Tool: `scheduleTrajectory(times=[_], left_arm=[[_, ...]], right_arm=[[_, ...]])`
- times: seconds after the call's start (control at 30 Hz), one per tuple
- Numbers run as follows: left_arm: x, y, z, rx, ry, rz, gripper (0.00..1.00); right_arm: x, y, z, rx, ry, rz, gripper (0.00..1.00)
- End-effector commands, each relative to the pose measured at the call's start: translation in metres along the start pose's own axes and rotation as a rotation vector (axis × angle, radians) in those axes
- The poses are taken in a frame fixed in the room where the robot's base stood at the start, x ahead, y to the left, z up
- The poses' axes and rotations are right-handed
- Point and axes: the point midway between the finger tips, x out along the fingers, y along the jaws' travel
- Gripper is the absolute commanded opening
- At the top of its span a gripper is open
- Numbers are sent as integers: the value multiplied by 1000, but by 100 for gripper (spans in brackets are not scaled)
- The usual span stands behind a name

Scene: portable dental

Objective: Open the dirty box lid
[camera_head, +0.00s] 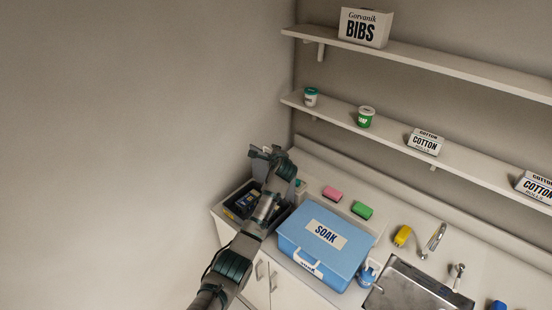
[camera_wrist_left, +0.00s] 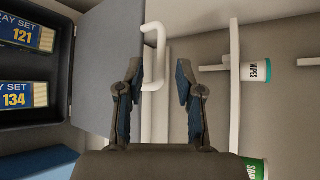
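The dirty box (camera_head: 233,199) is a dark grey box at the left end of the counter. Its lid stands raised, and the inside shows. In the left wrist view the grey lid (camera_wrist_left: 106,62) stands beside the box (camera_wrist_left: 62,35), with a white bar handle (camera_wrist_left: 153,36) on its outer side. My left gripper (camera_head: 267,152) is above the box's back side. In the left wrist view its fingers (camera_wrist_left: 160,82) are apart, with the handle's end between them, closer to the left finger. Contact cannot be told. My right gripper is not in view.
Tray sets (camera_wrist_left: 24,34) lie in the box. A blue SOAK box (camera_head: 310,250) stands right beside it. Pink (camera_head: 332,194) and green (camera_head: 362,211) blocks lie behind that box. A shelf (camera_head: 390,135) with tubs and cotton boxes runs above. A sink (camera_head: 415,290) is at right.

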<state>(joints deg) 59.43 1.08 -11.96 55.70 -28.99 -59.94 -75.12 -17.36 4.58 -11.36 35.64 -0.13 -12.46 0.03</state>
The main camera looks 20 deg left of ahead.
Motion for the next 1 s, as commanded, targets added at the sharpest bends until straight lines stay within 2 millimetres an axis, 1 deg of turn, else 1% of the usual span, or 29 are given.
scheduleTrajectory(times=[0.1,0.2,0.3,0.4,0.53,0.9,0.97,1.0], left_arm=[[-20,0,0,0,0,-2,36],[-36,0,0,0,1,-1,36],[-48,0,0,0,0,-2,36],[-56,0,0,0,0,0,36],[-60,0,0,0,0,1,36],[-60,0,0,0,0,1,36],[-59,4,-1,-6,3,5,36],[-59,12,-4,-18,8,13,36]], right_arm=[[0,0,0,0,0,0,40],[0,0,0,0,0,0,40],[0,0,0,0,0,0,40],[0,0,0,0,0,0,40],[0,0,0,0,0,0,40],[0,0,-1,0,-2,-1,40],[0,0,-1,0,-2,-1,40],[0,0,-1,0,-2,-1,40]])
